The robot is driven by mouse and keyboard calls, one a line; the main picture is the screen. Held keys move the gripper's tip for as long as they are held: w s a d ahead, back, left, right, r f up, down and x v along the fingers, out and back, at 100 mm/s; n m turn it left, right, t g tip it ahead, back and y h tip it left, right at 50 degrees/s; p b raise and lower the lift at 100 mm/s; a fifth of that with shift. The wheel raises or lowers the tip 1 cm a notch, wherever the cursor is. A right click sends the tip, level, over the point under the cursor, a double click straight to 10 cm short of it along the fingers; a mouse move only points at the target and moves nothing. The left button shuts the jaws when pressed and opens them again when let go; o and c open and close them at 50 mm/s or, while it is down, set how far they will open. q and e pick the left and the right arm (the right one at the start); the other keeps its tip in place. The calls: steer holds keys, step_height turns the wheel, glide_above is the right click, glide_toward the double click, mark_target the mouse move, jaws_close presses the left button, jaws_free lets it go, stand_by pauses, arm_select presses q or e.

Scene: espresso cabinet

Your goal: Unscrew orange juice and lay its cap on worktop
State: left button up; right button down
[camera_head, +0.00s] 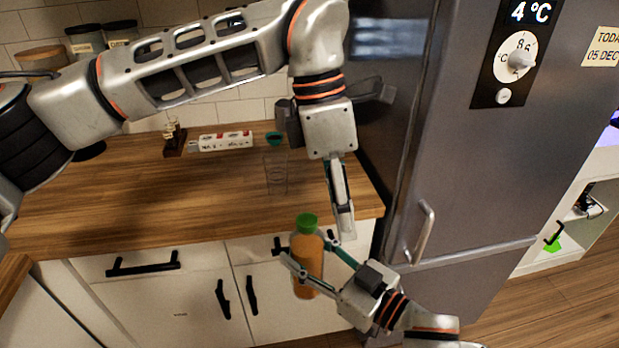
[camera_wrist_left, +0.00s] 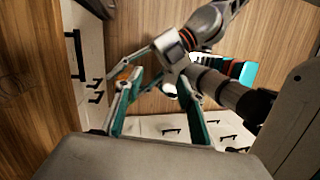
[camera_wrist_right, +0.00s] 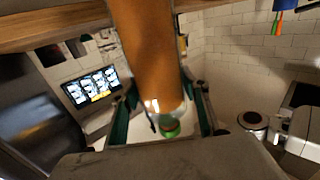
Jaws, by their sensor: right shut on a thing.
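The orange juice bottle (camera_head: 305,262) is upright in front of the worktop's edge, with its green cap (camera_head: 307,222) on top. My right gripper (camera_head: 311,256) is shut around the bottle's body, which also fills the upper middle of the right wrist view (camera_wrist_right: 147,50). My left gripper (camera_head: 343,208) points down, just above and to the right of the cap, apart from it. Its fingers (camera_wrist_left: 158,108) are spread and empty in the left wrist view. The wooden worktop (camera_head: 120,205) lies behind the bottle. A small green shape below the bottle in the right wrist view is unclear.
A clear glass (camera_head: 276,174) stands near the worktop's front right. A teal cup (camera_head: 274,138) and a white carton (camera_head: 225,140) are at the back. The grey fridge (camera_head: 470,150) borders the worktop on the right. The worktop's left and middle are clear.

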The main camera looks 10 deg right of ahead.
mark_target(308, 217)
arm_select(q)
steer(key=w+a, duration=0.1)
steer(key=w+a+r+t+y, duration=0.1)
steer(key=w, duration=0.1)
steer(key=w+a+r+n+t, duration=0.1)
steer(key=a, duration=0.1)
steer(key=shift+w+r+y, duration=0.15)
steer(key=shift+w+y, duration=0.15)
steer(key=shift+y, duration=0.1)
steer(key=shift+w+f, duration=0.1)
steer(key=shift+f, duration=3.8)
jaws_close()
steer(key=n, duration=0.5)
steer(key=shift+w+r, duration=0.1)
steer(key=n, duration=0.4)
steer(key=shift+a+n, duration=0.1)
steer(key=shift+n, duration=0.2)
steer(key=shift+o, duration=0.3)
jaws_free()
